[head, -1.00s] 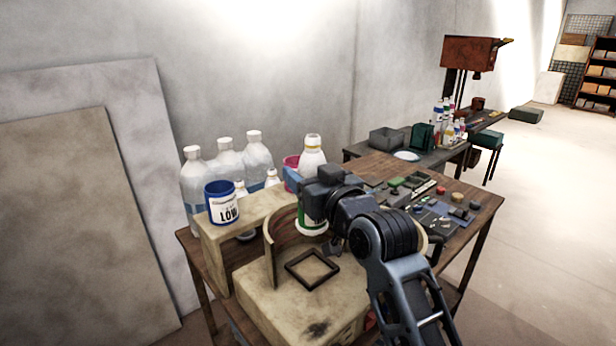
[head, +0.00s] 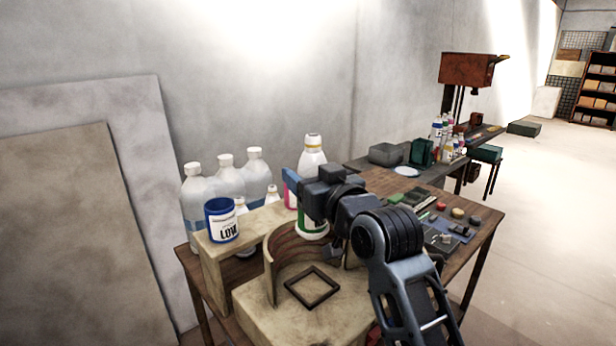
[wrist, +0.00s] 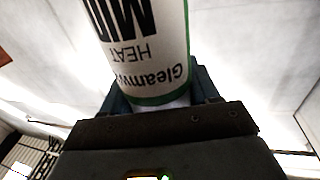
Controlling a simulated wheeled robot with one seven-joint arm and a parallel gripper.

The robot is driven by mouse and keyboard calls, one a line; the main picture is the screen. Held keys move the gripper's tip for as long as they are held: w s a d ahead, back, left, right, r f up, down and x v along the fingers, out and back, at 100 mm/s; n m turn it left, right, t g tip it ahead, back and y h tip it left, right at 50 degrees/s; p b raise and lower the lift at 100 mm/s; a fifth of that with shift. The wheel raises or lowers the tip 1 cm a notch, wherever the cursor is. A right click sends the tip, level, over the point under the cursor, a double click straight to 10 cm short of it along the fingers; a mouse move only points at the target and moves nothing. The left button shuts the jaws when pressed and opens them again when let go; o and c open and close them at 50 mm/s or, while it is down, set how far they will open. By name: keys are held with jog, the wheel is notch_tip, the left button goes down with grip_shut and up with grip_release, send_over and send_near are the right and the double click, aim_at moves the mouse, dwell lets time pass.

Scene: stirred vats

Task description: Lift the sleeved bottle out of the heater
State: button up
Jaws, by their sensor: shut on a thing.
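The sleeved bottle (head: 312,160) is white with a yellow ring below its cap and a green-edged sleeve. It is upright, and its base shows clear of the floor of the heater (head: 335,325), in front of the curved wall. My gripper (head: 306,186) is shut around the bottle and hides part of its label. In the wrist view the sleeve (wrist: 150,55) reads "MID" and "HEAT", partly cut off, with a finger on each side. The heater is a beige block with a curved wall and a dark square frame (head: 312,287) on top.
A blue mug-like cup marked "LOW" (head: 221,220) stands on a beige ledge left of the bottle. Several clear bottles (head: 226,185) stand behind it. A pink item (head: 289,195) is close behind my gripper. Small parts (head: 440,215) lie on the table at right.

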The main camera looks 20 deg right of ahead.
jog(key=s, duration=1.3)
dwell(0.4)
dwell(0.4)
